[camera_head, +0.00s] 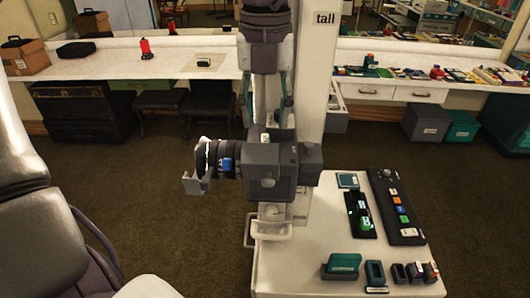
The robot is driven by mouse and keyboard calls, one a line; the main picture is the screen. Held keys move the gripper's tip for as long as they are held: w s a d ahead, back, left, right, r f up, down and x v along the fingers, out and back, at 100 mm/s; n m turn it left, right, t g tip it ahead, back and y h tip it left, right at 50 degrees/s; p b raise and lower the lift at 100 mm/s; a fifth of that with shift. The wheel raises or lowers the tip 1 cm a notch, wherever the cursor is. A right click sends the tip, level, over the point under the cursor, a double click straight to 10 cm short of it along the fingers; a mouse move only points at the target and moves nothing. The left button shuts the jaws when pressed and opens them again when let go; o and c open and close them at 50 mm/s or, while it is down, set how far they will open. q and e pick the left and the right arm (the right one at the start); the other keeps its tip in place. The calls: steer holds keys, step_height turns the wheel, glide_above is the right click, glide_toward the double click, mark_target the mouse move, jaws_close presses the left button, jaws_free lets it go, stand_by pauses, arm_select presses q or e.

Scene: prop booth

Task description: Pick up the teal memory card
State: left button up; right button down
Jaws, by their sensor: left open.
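A small flat teal square (348,181) lies at the back left of the white table (300,262); it may be the teal memory card, but it is too small to tell. My left gripper (196,172) is open and points left over the brown floor, outside the table's left edge and well apart from the teal square. Nothing shows between its fingers. My right gripper is out of view.
A black tray (360,214) with green pieces and a black panel (398,207) with coloured squares lie on the table. A teal block (342,266), a teal-framed holder (375,274) and several small dark pieces stand near the front. A white column labelled "tall" (318,75) rises behind.

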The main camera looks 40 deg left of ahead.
mark_target(264, 139)
arm_select(q)
steer(key=f, duration=0.1)
steer(key=f+p, duration=0.1)
steer(key=f, duration=0.1)
steer(key=shift+s+f, duration=0.2)
steer(key=shift+f, duration=0.05)
steer(key=shift+w+a+f+p, duration=0.1)
steer(key=shift+f+p, duration=0.2)
steer(key=shift+f, duration=0.15)
jaws_close()
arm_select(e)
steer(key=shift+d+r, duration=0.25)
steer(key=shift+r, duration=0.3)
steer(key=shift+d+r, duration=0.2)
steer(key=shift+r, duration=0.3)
